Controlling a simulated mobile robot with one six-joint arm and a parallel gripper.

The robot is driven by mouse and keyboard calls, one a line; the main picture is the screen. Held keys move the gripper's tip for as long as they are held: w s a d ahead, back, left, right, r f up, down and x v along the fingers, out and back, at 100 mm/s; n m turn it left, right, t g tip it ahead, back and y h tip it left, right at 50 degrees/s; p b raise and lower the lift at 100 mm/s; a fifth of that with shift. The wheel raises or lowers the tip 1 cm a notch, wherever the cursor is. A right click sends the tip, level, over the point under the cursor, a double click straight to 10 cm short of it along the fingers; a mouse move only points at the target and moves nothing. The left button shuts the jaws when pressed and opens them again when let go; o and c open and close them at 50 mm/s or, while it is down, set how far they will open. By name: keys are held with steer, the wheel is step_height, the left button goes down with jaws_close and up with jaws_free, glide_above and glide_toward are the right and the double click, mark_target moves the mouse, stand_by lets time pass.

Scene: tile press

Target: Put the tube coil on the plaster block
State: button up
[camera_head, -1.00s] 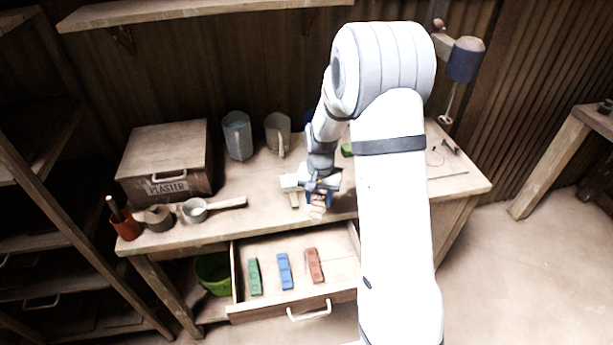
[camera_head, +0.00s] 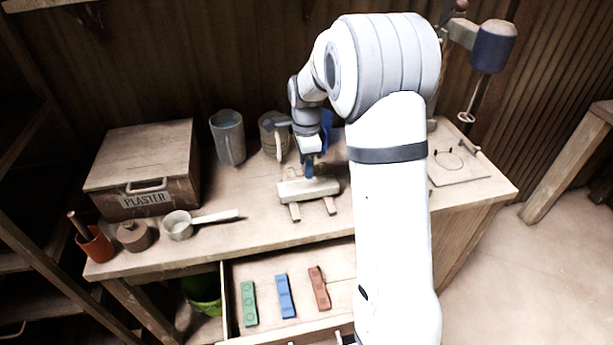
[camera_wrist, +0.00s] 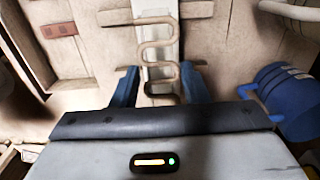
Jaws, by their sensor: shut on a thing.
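The tube coil (camera_wrist: 155,48) is a thin beige tube bent in a snaking shape, seen in the wrist view. My gripper (camera_wrist: 157,86) has its blue fingers on either side of the coil's near end and is shut on it. The pale plaster block (camera_head: 306,190) lies across two short wooden strips on the bench. It also shows in the wrist view (camera_wrist: 170,36) behind the coil. In the head view my gripper (camera_head: 309,172) is just above the block. The coil is hard to make out there, and I cannot tell whether it touches the block.
An open drawer with green (camera_head: 249,304), blue (camera_head: 285,296) and red (camera_head: 320,288) pieces is in front. The plaster box (camera_head: 148,168), a ladle (camera_head: 178,225), an orange pot (camera_head: 96,245) and a grey mug (camera_head: 228,138) stand left and behind.

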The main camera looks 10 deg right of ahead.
mark_target(308, 185)
steer(key=shift+d+f, duration=0.2)
steer(key=shift+f, duration=2.3)
steer(key=o, duration=1)
steer(key=shift+c, duration=0.2)
step_height(308, 185, up, 12)
steer(key=shift+r, duration=0.1)
steer(key=s+r+n+t, duration=0.2)
steer(key=s+n, duration=1.6)
steer(key=s, duration=1)
steer(key=shift+s+a+r+t, duration=0.25)
steer(key=shift+s+r+t, duration=0.05)
steer(key=shift+r+t, duration=0.15)
